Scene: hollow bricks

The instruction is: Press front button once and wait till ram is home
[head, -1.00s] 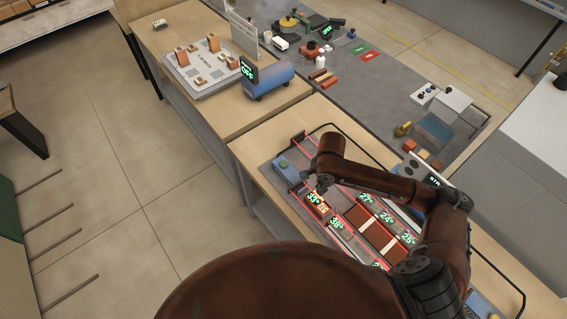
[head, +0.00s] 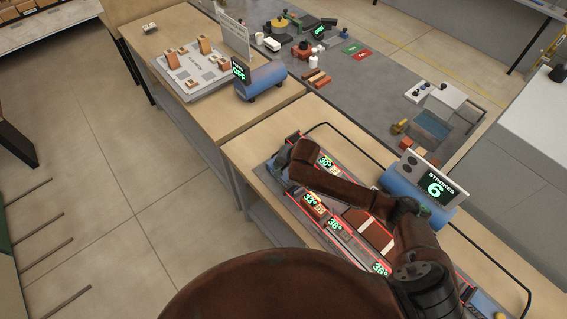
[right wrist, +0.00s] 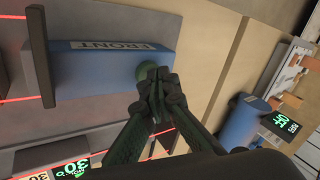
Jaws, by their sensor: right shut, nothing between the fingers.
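In the right wrist view the blue box labelled FRONT (right wrist: 105,62) bears a round green button (right wrist: 146,70) at its right end. My right gripper (right wrist: 156,82) is shut and empty, its fingertips right at the button and hiding part of it. I cannot tell whether they touch or press it. In the head view my right arm reaches over the far left end of the machine (head: 334,128), and its wrist mostly hides the front box. A display (head: 436,188) on the machine's right side reads STROKES 6. I cannot make out the ram's position. My left gripper is out of view.
Bricks lie in the machine's bed under red light lines, with green temperature readouts beside them. A blue cylinder (head: 262,80) with a display and a white board (head: 195,66) with blocks stand on the table behind.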

